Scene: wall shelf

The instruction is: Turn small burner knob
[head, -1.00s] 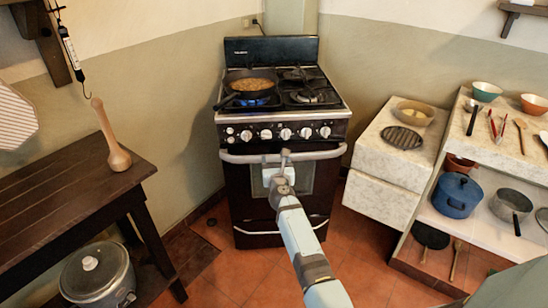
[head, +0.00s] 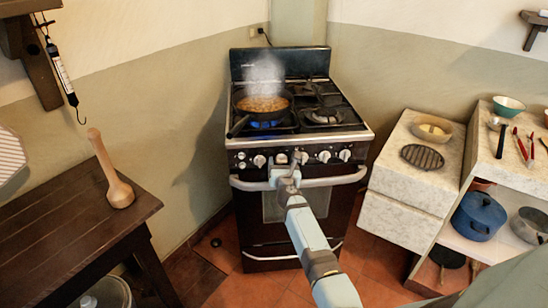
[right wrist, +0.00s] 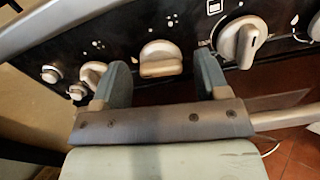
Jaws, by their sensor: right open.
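The dark stove (head: 290,225) stands against the back corner with a row of several white knobs on its front panel. One white knob (right wrist: 160,58) sits between the two fingers of my right gripper (right wrist: 163,80) in the right wrist view, just beyond the fingertips, with gaps on both sides. My right gripper (head: 284,172) is open and low in front of the panel in the head view, where it partly covers the knobs. Another knob (right wrist: 240,42) is to its right and a knob (right wrist: 92,74) to its left. I cannot tell which knob is the small burner's. My left gripper is not in view.
A pan of food (head: 262,104) steams over a blue flame on the left burner. The oven's handle bar (head: 335,180) runs below the knobs. A dark wooden table (head: 60,235) is at left, a stone counter (head: 400,190) at right.

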